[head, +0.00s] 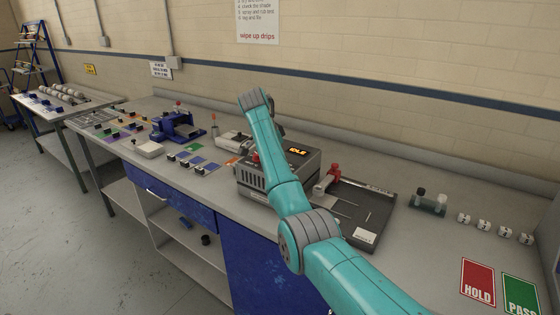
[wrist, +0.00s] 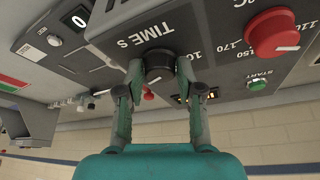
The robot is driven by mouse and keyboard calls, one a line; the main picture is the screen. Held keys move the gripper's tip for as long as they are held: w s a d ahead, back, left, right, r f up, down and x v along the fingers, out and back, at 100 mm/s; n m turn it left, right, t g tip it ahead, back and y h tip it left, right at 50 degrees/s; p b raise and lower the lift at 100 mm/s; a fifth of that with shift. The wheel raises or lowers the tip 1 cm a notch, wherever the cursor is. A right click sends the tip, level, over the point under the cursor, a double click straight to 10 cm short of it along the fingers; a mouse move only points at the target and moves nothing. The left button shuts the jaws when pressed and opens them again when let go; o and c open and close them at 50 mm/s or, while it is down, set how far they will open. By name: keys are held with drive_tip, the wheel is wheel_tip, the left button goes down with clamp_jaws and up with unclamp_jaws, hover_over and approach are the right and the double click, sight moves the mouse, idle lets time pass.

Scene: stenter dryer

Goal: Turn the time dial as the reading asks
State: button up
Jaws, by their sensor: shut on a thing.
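The stenter dryer (head: 252,185) is a grey box on the workbench, with an orange display (head: 298,152) that reads IDLE in the head view. In the wrist view, the black time dial (wrist: 158,65) sits under the label TIME s on the dark panel. My gripper (wrist: 160,75) has one finger on each side of this dial and is shut on it. In the head view my arm covers much of the dryer front, and the gripper is hidden.
A red knob (wrist: 272,32) with a temperature scale and a green START button (wrist: 257,84) sit right of the dial. A smaller red button (wrist: 148,95) is close by. A black-based device (head: 365,210) stands right of the dryer on the bench.

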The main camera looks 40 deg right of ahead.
drive_tip(key=shift+f, duration=0.15)
drive_tip(key=o, duration=1.1)
drive_tip(key=shift+o, duration=0.2)
